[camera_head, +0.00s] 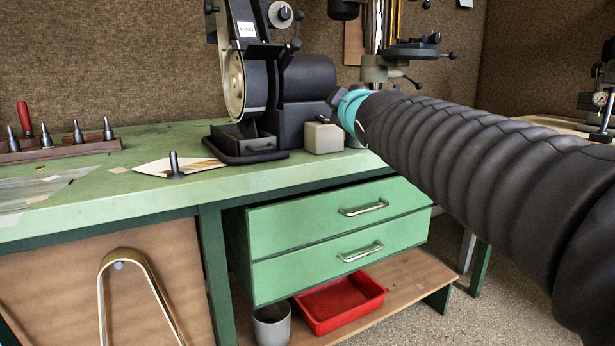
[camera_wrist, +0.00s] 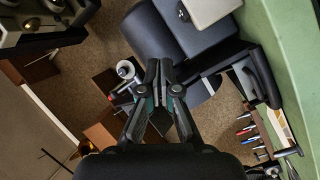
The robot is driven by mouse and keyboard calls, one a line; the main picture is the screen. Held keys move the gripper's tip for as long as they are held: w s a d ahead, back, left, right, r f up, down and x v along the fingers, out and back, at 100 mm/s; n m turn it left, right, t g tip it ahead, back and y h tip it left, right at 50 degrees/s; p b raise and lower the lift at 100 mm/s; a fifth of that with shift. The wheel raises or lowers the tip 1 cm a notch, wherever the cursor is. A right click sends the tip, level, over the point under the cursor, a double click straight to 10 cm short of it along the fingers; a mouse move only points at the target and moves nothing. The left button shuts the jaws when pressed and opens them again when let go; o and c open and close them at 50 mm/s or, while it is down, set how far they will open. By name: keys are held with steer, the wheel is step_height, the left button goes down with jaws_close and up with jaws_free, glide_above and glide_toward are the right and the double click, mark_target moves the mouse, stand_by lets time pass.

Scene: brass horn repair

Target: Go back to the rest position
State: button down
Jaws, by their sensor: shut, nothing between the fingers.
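My gripper (camera_wrist: 158,68) is in the wrist view, its two dark fingers brought together at the tips with nothing between them. In the head view my sleeved arm reaches in from the right toward the bench's right part. It ends at a teal band in front of the drill press column. The gripper fingers are mostly hidden there, so I cannot tell how far they are from the things behind.
The green bench (camera_head: 110,200) carries a belt grinder (camera_head: 234,85), a small grey block (camera_head: 323,138) and a tool rack (camera_head: 60,149). A drill press (camera_head: 390,50) stands behind my arm. Below are drawers (camera_head: 340,235) and a red tray (camera_head: 340,302).

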steer(key=s+d+f+m+g+h, duration=0.1)
steer(key=s+d+f+m+g, duration=0.15)
steer(key=f, duration=0.45)
steer(key=s+d+f+m+g+h, duration=0.1)
steer(key=s+f+m+g, duration=0.1)
steer(key=s+f, duration=0.3)
steer(key=s+d+f+m+g+h, duration=0.1)
steer(key=s+d+f+m+g, duration=0.15)
steer(key=f, duration=0.55)
steer(key=s+d+f+m+g+p, duration=0.1)
steer(key=s+f+m+g, duration=0.1)
steer(key=s+f, duration=0.4)
steer(key=s+d+f+m+g+p, duration=0.2)
steer(key=s+f, duration=0.4)
steer(key=s, duration=0.9)
steer(key=shift+s+d+f+m+g, duration=0.25)
steer(key=shift+s+f+m+g, duration=0.2)
steer(key=shift+m, duration=0.55)
